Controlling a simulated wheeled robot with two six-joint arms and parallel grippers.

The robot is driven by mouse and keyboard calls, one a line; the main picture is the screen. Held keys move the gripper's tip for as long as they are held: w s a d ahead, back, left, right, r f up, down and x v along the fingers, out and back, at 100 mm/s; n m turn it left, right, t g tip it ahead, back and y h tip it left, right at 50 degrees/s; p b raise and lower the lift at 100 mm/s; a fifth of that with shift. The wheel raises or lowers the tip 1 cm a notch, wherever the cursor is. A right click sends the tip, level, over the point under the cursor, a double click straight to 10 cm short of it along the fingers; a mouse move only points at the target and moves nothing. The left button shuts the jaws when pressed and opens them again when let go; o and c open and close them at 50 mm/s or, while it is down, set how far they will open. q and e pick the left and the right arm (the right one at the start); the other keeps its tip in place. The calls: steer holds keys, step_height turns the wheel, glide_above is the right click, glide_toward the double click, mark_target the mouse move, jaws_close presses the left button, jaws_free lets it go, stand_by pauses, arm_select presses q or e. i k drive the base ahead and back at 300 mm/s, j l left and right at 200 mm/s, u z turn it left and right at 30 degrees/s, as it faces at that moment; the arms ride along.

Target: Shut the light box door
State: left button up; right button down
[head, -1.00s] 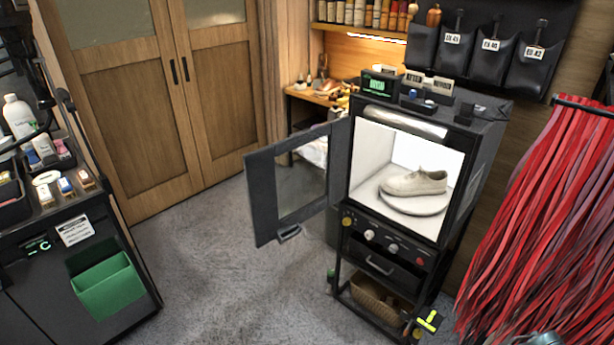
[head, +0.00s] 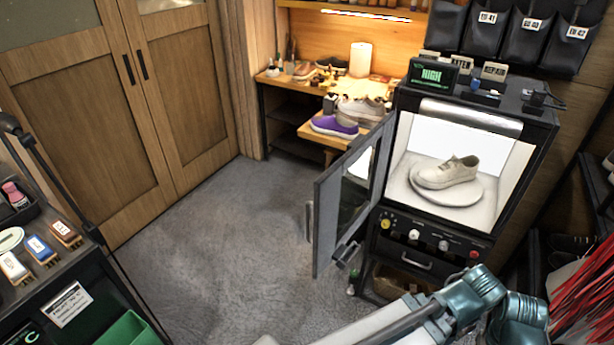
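The light box (head: 470,125) is a black cabinet with a bright white interior, standing right of centre. Its door (head: 325,222) is a dark frame with a glass pane, hinged on the left side of the opening. It stands open, swung out toward me and the left. A white sneaker (head: 448,172) sits inside on a round white turntable (head: 465,192). Teal and white links of my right arm cross the lower right, in front of the cabinet's lower part. Neither gripper's fingers show in view.
Carpet (head: 225,240) is clear left of the door. A workbench (head: 285,83) with shoes stands behind it. A dark cart (head: 75,280) with brushes and a green bin (head: 130,330) is at lower left. Red strips (head: 590,285) hang at right.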

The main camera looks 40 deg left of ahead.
mark_target(327, 247)
steer(key=k+j, duration=0.1)
steer(key=j, duration=0.3)
steer(key=k+j, duration=0.1)
steer(key=j, duration=0.25)
steer(key=k+j, duration=0.1)
steer(key=j, duration=0.3)
steer(key=k+j, duration=0.1)
steer(key=j, duration=0.25)
steer(key=k+j, duration=0.1)
steer(key=j, duration=0.3)
steer(key=k+j, duration=0.1)
steer(key=j, duration=0.3)
